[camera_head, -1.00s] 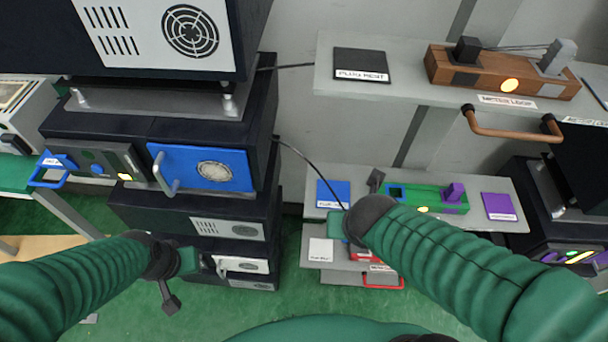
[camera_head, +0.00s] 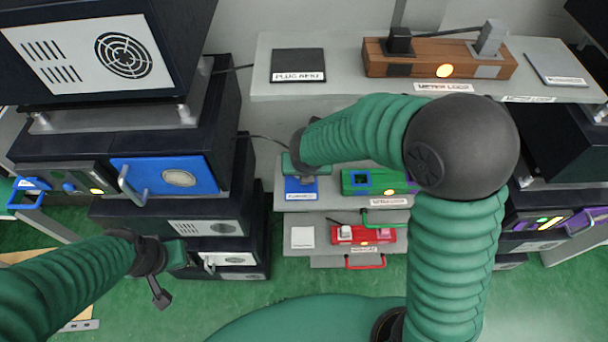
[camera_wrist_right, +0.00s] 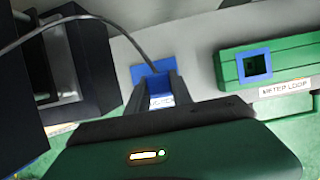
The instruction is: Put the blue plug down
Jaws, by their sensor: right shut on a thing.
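My right gripper (camera_head: 307,179) is over the blue plug rest pad (camera_head: 293,187) on the middle shelf. In the right wrist view its two fingers (camera_wrist_right: 156,97) reach down to the blue pad (camera_wrist_right: 143,70), shut on the blue plug (camera_wrist_right: 161,84). Little of the plug shows between the fingers, and I cannot tell whether it touches the pad. A dark cable (camera_wrist_right: 130,36) runs to it from the upper left. My left gripper (camera_head: 178,256) hangs low at the left, away from the shelves; its jaws are not clear.
A green meter loop block (camera_wrist_right: 285,62) with a blue-framed opening stands right of the pad. A red block (camera_head: 362,235) and white pad (camera_head: 302,237) are on the shelf below. The upper shelf (camera_head: 345,80) holds a brown block (camera_head: 430,60). Dark cabinets with a blue door (camera_head: 165,178) stand left.

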